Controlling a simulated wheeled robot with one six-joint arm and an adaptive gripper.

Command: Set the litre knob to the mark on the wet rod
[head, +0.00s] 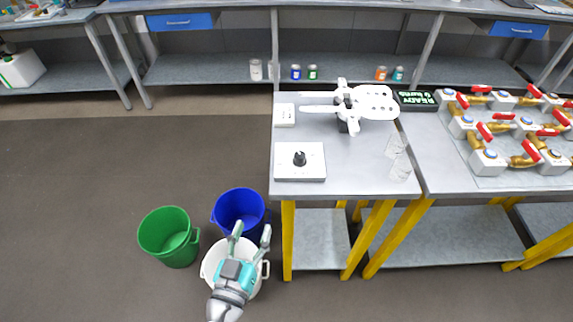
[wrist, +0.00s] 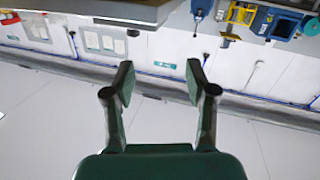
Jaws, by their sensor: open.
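A black knob (head: 299,158) stands on a white square panel (head: 312,174) at the front left of the grey table (head: 345,188). I cannot read its marks. No wet rod can be made out for sure. My gripper (head: 251,238) is open and empty over the white bucket (head: 212,272), left of the table and lower in the picture than the knob. In the wrist view my gripper (wrist: 160,82) has its fingers wide apart with nothing between them. The knob cannot be made out there.
A green bucket (head: 165,232) and a blue bucket (head: 238,206) stand on the floor beside the white one. A white device (head: 362,104), a small white box (head: 284,115) and clear glasses (head: 400,170) are on the table. Valves with red handles (head: 487,132) fill the right table.

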